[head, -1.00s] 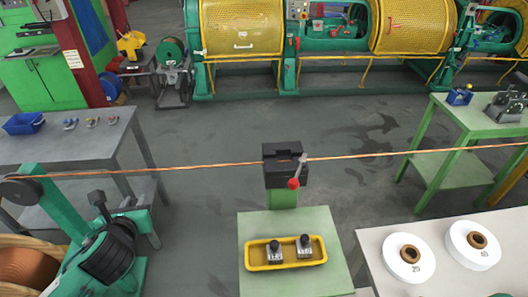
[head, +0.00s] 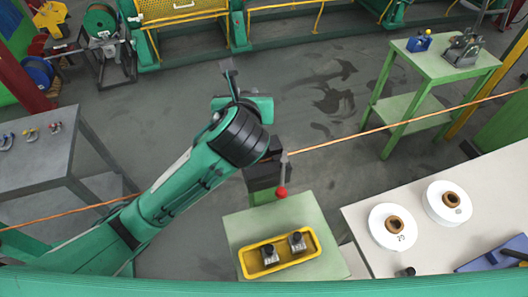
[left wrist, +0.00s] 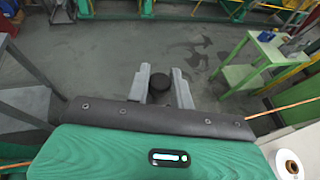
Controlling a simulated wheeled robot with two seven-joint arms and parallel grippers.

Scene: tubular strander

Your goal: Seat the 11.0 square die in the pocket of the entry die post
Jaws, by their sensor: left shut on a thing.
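The entry die post (head: 262,178) is a dark block on a green stand, with a red-knobbed lever on its right; my left arm partly covers it and its pocket cannot be made out. Two grey dies with black knobs, one (head: 270,253) left and one (head: 297,241) right, stand in a yellow tray; their sizes are unreadable. My left gripper (head: 228,70) is beyond and above the post in the head view. In the left wrist view its fingers (left wrist: 160,88) are shut on a dark, round-topped thing (left wrist: 158,82); I cannot tell which die it is. My right gripper is not in view.
The yellow tray (head: 246,270) lies on a pale green table (head: 235,222). A copper wire (head: 400,123) runs across at post height. White spools (head: 392,228) stand on the right table. A green side table (head: 440,60) is at the back right. Open floor lies between.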

